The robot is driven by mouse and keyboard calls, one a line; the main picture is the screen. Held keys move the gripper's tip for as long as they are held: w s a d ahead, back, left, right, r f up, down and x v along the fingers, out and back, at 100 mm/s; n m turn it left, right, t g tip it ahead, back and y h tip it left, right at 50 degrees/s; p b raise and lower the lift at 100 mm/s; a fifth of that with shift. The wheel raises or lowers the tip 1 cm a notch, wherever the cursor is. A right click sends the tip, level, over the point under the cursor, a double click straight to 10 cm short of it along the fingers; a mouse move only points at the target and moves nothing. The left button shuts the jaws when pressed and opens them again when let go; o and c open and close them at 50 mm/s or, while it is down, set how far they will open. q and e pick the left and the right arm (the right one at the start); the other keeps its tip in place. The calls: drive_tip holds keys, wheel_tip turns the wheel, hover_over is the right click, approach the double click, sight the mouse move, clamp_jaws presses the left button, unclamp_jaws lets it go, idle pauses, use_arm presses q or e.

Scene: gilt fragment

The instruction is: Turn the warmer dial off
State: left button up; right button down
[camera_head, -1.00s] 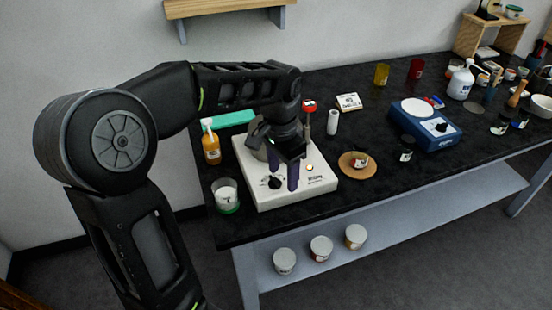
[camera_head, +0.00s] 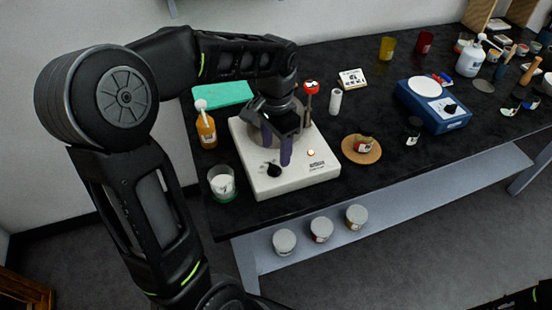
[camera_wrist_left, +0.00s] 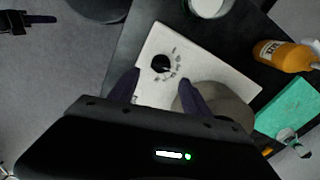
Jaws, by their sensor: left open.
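The warmer (camera_head: 300,178) is a white box with a grey round pot (camera_head: 257,133) on top, near the table's left end. Its black dial (camera_head: 273,170) sits on the front left of the top face, and a small light (camera_head: 311,153) glows orange to its right. My left gripper (camera_head: 277,148) is open above the warmer, just behind the dial. In the left wrist view, the dial (camera_wrist_left: 161,63) shows between and beyond the two purple fingertips (camera_wrist_left: 161,82), apart from them. The gripper partly hides the pot. A black part at the head view's lower right corner may be my right arm; its jaws are unclear.
An orange pump bottle (camera_head: 206,130) and a glass jar (camera_head: 222,183) stand left of the warmer. A teal block (camera_head: 222,93) lies behind. A red-topped item (camera_head: 310,88) and white cylinder (camera_head: 335,101) stand behind right. A cork disc (camera_head: 361,158) lies right.

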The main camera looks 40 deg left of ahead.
sight(274, 169)
use_arm(q)
wheel_tip(274, 169, down, 5)
drive_tip(key=shift+f, duration=0.1)
idle(0.3)
clamp_jaws()
idle(0.5)
